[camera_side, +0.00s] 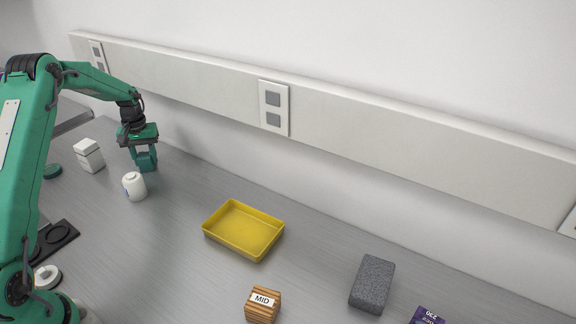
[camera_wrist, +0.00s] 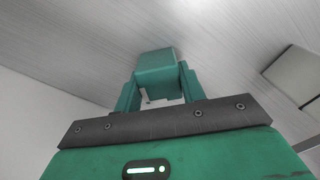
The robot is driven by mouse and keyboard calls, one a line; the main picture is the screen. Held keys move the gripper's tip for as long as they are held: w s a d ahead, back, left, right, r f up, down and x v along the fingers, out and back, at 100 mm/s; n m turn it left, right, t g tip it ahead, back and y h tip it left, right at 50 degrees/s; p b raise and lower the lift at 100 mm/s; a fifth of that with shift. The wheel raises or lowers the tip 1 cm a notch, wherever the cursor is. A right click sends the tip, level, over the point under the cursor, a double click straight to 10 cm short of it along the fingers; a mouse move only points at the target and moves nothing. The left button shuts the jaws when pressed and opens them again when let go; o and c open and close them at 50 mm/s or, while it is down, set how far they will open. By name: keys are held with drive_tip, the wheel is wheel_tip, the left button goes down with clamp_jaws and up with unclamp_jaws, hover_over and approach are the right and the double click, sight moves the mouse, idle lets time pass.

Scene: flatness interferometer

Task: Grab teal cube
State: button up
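The teal cube (camera_wrist: 155,75) is between the two fingers of my gripper (camera_wrist: 158,84) in the wrist view. The fingers lie against its left and right sides with no clear gap. In the side view my gripper (camera_side: 146,158) points down at the back left of the bench, with the teal cube (camera_side: 147,163) low between its fingers. The cube and the fingers have nearly the same colour there. I cannot tell whether the cube still touches the bench.
A white jar (camera_side: 134,187) stands close in front of my gripper, and a white box (camera_side: 89,155) is to its left. A yellow tray (camera_side: 243,231), a wooden block marked MID (camera_side: 263,304) and a grey block (camera_side: 372,284) are further right. The wall is behind.

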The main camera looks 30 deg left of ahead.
sight(144, 154)
drive_tip(key=shift+c, duration=0.7)
drive_tip(key=shift+r, duration=0.1)
drive_tip(key=shift+r, duration=0.75)
wheel_tip(144, 154, up, 2)
drive_tip(key=shift+w+r, duration=0.1)
drive_tip(key=shift+r, duration=0.05)
drive_tip(key=d+r, duration=0.7)
drive_tip(key=d, duration=0.4)
drive_tip(key=shift+w+d, duration=0.2)
drive_tip(key=shift+d, duration=0.15)
drive_tip(key=shift+d, duration=0.1)
